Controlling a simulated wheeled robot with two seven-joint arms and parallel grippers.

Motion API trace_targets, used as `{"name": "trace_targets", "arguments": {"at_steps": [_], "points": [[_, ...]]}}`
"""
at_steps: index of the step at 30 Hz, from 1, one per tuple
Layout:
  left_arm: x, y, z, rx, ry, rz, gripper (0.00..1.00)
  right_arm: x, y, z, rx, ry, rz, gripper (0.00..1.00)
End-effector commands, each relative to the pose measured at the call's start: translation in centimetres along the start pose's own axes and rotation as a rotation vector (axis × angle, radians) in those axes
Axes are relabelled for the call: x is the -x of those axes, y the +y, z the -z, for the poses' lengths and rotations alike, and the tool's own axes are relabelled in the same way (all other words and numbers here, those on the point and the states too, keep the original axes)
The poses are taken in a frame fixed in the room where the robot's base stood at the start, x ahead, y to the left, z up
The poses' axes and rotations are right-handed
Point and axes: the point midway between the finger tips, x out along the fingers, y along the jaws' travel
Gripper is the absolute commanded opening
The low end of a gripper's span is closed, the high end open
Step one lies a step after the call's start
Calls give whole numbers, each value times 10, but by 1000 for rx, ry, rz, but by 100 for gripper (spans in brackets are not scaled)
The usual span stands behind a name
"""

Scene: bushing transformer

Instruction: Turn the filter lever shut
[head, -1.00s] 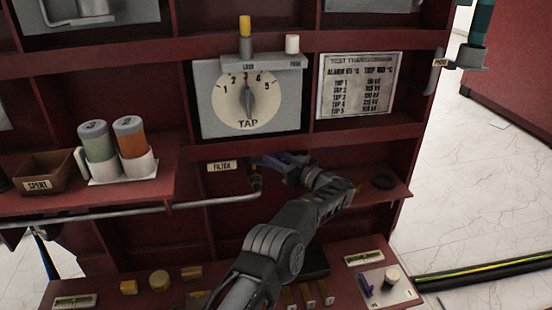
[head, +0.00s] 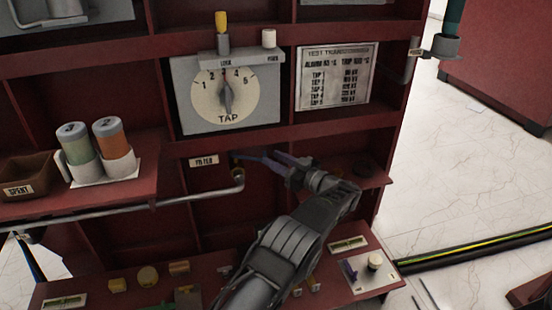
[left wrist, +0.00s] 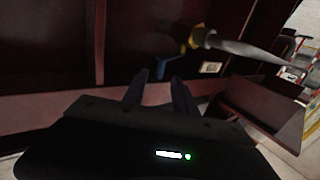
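The blue filter lever (head: 249,157) is on the pipe valve in the panel recess, right of the FILTER label (head: 204,161). In the left wrist view the lever (left wrist: 163,67) hangs below a yellow valve collar, just beyond my fingertips. My left gripper (head: 277,162) is at the right of the lever, pointing at it. In the left wrist view its two fingers (left wrist: 158,78) are apart, with a gap between them and nothing clearly held. Whether a finger touches the lever cannot be told. My right gripper is not in view.
A grey pipe (head: 130,207) runs left from an elbow below the lever. The TAP dial (head: 227,95) is above. A shelf with two canisters (head: 115,148) and a SPENT bin (head: 28,175) is at left. A lower ledge (head: 215,268) carries small parts.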

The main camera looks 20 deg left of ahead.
Motion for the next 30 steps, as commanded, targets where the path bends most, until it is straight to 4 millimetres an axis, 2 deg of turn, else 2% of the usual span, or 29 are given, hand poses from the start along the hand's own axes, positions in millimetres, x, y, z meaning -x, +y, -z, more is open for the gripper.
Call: {"name": "trace_targets", "arguments": {"at_steps": [7, 14, 19, 23, 26, 30], "points": [[1, 0, -1, 0, -1, 1, 33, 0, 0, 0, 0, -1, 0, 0], [-2, -4, 1, -6, 8, -3, 15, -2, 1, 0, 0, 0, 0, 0], [-7, -17, 5, -20, 34, -30, 1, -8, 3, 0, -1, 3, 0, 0], [-6, -32, 8, -31, 54, -84, 0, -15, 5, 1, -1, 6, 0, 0], [2, -45, 10, -38, 65, -163, 0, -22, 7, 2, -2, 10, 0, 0], [29, -67, 6, -32, 57, -329, 0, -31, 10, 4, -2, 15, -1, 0]]}}
